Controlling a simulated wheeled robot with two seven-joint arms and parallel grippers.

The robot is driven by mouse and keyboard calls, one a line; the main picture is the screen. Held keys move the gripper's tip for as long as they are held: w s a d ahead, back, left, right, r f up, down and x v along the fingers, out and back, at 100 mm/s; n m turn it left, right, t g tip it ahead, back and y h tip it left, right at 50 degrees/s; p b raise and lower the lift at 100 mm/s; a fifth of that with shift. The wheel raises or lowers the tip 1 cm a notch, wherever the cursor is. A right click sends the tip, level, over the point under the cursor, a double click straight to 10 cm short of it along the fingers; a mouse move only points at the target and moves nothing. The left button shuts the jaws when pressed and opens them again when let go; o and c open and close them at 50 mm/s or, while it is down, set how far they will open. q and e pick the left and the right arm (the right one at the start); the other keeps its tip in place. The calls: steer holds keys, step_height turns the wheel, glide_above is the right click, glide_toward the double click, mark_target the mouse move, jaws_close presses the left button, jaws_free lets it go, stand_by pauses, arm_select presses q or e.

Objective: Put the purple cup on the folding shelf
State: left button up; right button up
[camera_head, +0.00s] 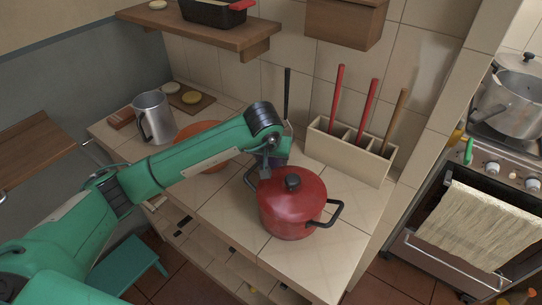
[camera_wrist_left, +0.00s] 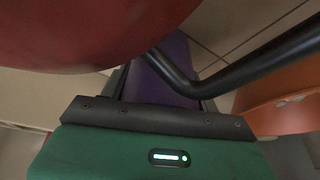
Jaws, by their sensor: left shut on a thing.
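The purple cup (camera_wrist_left: 165,75) shows in the left wrist view between the fingers of my left gripper (camera_wrist_left: 160,95). The gripper is shut on it. In the head view my left gripper (camera_head: 268,166) is low over the tiled counter, just behind the red pot, and only a small dark purple patch of the cup (camera_head: 278,160) shows. The pot and gripper hide most of the cup, so I cannot tell whether it touches the counter. A brown wooden board on the left wall, which looks like the folding shelf (camera_head: 35,145), is bare where visible. My right gripper is not in view.
The red pot (camera_head: 292,208) with black handles is close to my left gripper; its handle crosses the wrist view. An orange bowl (camera_head: 197,129) is partly behind my arm. A metal jug (camera_head: 154,117) stands left. A utensil holder (camera_head: 345,150) stands behind the pot.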

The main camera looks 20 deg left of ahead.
arm_select(q)
steer(key=shift+f, duration=0.1)
steer(key=shift+f, duration=0.1)
steer(key=o, duration=1)
steer(key=shift+c, duration=0.2)
